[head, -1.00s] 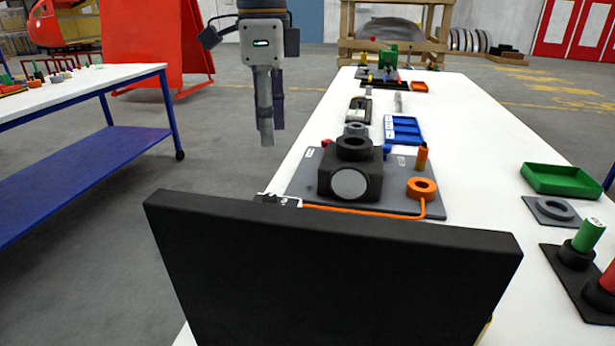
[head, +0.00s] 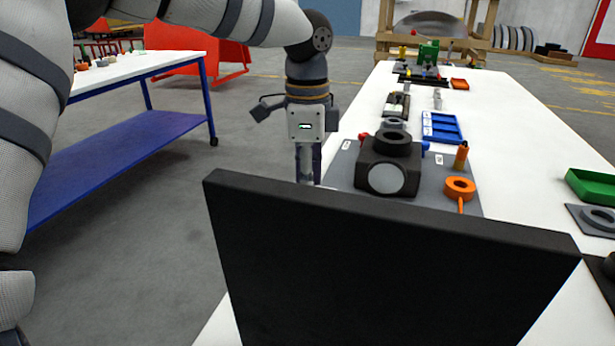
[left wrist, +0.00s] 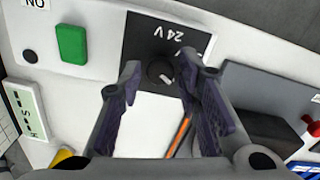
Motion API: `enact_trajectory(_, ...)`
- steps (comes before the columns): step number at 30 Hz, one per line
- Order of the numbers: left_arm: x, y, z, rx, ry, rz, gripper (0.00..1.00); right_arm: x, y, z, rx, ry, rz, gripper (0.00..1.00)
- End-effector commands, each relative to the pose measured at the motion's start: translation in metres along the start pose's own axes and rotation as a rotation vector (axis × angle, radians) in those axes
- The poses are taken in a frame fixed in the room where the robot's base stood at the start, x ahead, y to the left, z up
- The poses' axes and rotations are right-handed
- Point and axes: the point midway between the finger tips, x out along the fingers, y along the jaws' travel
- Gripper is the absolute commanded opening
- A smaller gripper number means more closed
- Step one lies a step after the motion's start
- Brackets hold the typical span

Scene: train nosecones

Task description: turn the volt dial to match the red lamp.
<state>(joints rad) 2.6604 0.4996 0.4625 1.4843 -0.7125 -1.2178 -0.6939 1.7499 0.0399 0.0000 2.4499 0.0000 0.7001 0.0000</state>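The volt dial (left wrist: 160,73) is a dark round knob with a pale mark, on a black plate (left wrist: 140,38) with "24V" printed on it. My left gripper (left wrist: 158,80) is open in the left wrist view, with its two fingers either side of the dial and apart from it. In the head view my left gripper (head: 308,180) points down behind a big black panel (head: 390,250), whose top edge hides its tips. The dial is not visible in the head view. I cannot make out a lit red lamp in either view. My right gripper is not in view.
A green block (left wrist: 72,43) and a white labelled unit (left wrist: 28,108) sit near the dial. A dark block fixture (head: 387,165) with an orange ring (head: 459,188) stands on the white table (head: 495,115) beyond the panel. A blue tray (head: 455,127) is farther back.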

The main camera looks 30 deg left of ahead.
Motion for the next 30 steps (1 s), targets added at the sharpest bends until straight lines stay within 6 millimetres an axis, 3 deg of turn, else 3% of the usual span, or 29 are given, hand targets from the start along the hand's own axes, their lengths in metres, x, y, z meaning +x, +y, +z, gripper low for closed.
enact_trajectory(1,0.0,0.0,0.0,0.0,0.0,0.0,0.13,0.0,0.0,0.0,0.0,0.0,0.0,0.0)
enact_trajectory(3,0.0,0.0,0.0,0.0,0.0,0.0,0.0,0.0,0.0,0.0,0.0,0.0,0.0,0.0)
enact_trajectory(17,-0.004,0.0,0.001,-0.087,-0.002,-0.004,0.0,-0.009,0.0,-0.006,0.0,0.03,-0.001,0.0)
enact_trajectory(30,-0.002,-0.001,0.001,-0.468,-0.003,-0.005,0.0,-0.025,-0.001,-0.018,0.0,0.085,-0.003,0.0)
